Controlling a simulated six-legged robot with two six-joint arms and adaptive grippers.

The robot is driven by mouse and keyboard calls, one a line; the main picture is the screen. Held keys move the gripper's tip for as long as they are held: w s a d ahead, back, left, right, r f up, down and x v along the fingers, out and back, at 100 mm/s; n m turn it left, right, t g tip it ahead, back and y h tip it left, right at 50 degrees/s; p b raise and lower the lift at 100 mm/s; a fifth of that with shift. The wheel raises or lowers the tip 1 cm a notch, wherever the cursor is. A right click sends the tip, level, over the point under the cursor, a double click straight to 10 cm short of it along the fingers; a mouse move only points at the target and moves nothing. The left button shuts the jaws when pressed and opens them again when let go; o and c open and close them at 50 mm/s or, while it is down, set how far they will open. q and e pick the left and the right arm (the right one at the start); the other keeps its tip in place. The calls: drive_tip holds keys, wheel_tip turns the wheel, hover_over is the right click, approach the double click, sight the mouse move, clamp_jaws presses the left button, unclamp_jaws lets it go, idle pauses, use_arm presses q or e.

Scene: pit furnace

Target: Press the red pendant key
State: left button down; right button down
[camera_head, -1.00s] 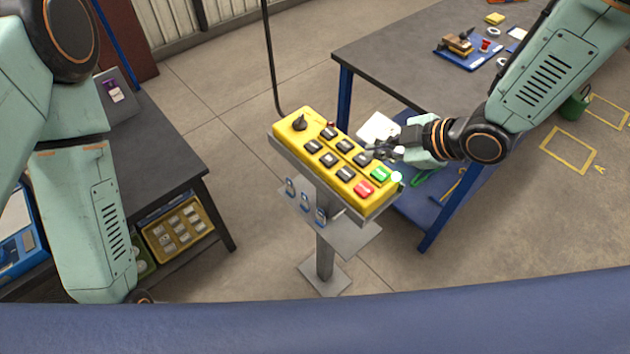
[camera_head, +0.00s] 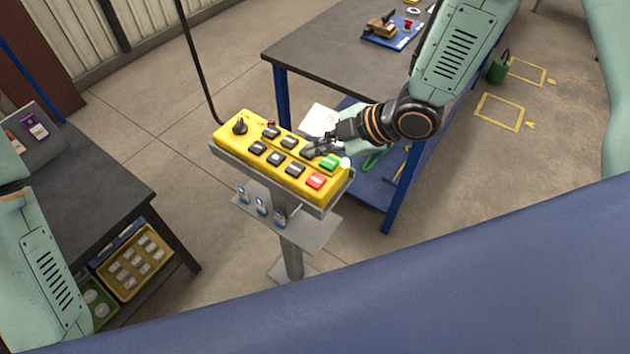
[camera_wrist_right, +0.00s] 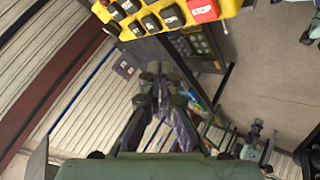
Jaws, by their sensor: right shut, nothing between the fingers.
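The red key (camera_head: 316,181) is on the front right end of the yellow pendant (camera_head: 232,134), beside a green key (camera_head: 329,162). In the right wrist view the red key (camera_wrist_right: 203,10), lettered STOP, shows at the top edge, clear of the fingers. My right gripper (camera_head: 314,149) is shut and empty. In the head view its tips overlap the dark keys behind the red key; I cannot tell whether they touch. The gripper also shows in the wrist view (camera_wrist_right: 162,72). My left gripper is out of view; only part of its arm shows at lower left.
The pendant sits on a grey metal stand (camera_head: 291,258), with a black cable (camera_head: 195,70) rising behind it. A dark workbench (camera_head: 330,45) with blue legs stands behind right. Another dark bench (camera_head: 90,200) stands at left, with a yellow bin (camera_head: 128,291) beneath.

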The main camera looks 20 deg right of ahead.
sight(320, 181)
wheel_tip(320, 181, down, 7)
drive_tip(key=b, duration=0.5)
drive_tip(key=shift+f+b, duration=0.15)
drive_tip(key=shift+b, duration=0.15)
drive_tip(key=shift+w+d+f, duration=0.1)
drive_tip(key=shift+w+d, duration=0.1)
drive_tip(key=shift+s+a, duration=0.15)
drive_tip(key=shift+s, duration=0.05)
drive_tip(key=shift+w, duration=0.2)
drive_tip(key=shift+s, duration=0.2)
drive_tip(key=shift+w, duration=0.15)
drive_tip(key=shift+f, duration=0.35)
